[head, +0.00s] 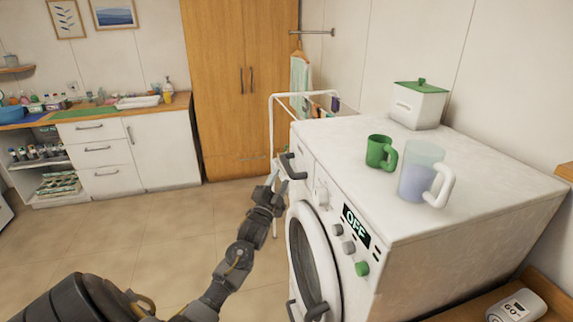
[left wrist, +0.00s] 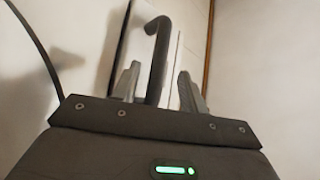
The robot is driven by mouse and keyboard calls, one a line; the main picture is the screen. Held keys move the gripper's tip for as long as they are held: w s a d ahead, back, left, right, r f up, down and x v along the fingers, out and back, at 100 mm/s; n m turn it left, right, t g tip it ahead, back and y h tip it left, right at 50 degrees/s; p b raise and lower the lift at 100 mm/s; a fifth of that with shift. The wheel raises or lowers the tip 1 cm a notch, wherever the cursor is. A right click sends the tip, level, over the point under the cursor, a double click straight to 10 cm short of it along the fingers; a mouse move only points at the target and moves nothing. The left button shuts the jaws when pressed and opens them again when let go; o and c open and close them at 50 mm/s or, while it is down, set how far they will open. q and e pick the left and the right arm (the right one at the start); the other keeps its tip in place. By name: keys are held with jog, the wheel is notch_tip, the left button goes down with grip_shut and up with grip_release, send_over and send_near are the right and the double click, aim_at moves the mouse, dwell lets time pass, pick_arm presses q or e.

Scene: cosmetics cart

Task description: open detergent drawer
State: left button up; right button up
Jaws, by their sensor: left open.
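The white washing machine (head: 436,232) stands at the right in the head view. Its detergent drawer (head: 302,160) is at the upper left of the front and looks closed. The drawer's dark curved handle (head: 291,166) sticks out from it. My left gripper (head: 277,180) is open beside this handle. In the left wrist view the dark handle (left wrist: 158,45) shows between the two fingers of my left gripper (left wrist: 159,76), with a gap on each side. Whether the fingers touch it cannot be told. My right gripper is not in view.
A green mug (head: 380,152), a clear pitcher (head: 417,172) and a white box with a green lid (head: 418,105) stand on the machine top. A white drying rack (head: 272,115) stands behind the machine. The floor (head: 150,235) to the left is clear.

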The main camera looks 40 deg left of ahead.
aim_at(286, 167)
pick_arm(q)
jog(key=p+x, duration=0.1)
jog(key=x, duration=0.5)
jog(key=shift+w+a+p, duration=0.1)
jog(key=shift+w+p, duration=0.1)
jog(key=shift+p, duration=0.1)
grip_shut()
